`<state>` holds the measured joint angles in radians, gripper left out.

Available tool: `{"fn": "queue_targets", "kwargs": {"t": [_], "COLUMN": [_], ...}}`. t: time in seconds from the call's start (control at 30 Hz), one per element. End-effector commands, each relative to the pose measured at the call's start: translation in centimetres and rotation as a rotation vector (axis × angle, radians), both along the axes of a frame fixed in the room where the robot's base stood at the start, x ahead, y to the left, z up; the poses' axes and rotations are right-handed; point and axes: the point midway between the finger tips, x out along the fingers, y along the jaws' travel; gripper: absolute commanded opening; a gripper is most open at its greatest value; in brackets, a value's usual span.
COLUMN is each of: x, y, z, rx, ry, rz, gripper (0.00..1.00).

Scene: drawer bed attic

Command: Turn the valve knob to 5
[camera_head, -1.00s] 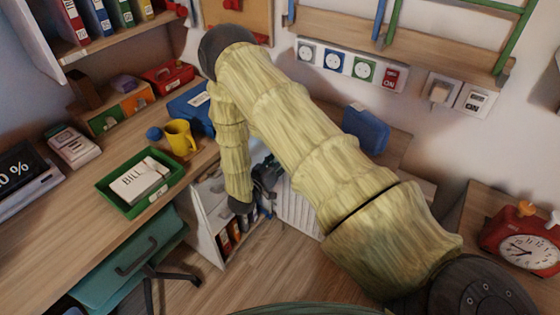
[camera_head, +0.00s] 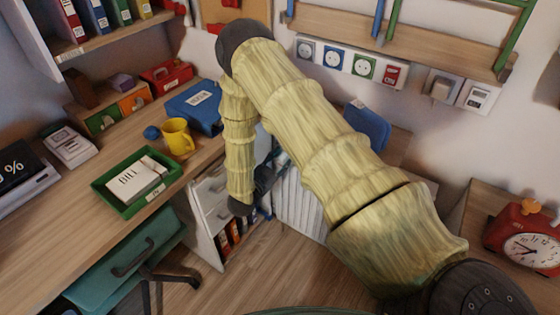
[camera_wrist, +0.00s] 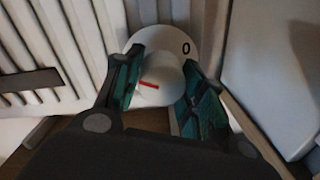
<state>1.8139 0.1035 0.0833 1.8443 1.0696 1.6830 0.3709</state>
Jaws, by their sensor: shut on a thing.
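The valve knob (camera_wrist: 160,86) shows in the wrist view as a white round knob with a red pointer line. A white dial behind it bears a black "0" at its upper right. My gripper (camera_wrist: 163,92) has its teal-padded fingers on either side of the knob and is shut on it. The red line lies nearly level, slanting slightly down to the right. The number 5 is not visible. In the head view the gripper (camera_head: 264,178) is small and dark, by the white radiator (camera_head: 297,205), and the knob is hidden there.
A desk (camera_head: 60,235) with a green tray (camera_head: 112,200) and yellow mug (camera_head: 177,137) stands left. A small white shelf unit (camera_head: 205,222) with binders is close to the gripper. A red clock (camera_head: 524,240) sits at the right. Open floor lies below.

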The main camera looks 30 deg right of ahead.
Motion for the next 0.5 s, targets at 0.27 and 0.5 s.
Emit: {"fn": "queue_targets", "kwargs": {"t": [0.27,0.5], "x": [-0.04,-0.04], "y": [0.16,0.17], "z": [-0.23,-0.2], "rx": [0.031,0.035], "ry": [-0.062,-0.072], "rz": [0.001,0.002], "gripper": [0.16,0.16]}}
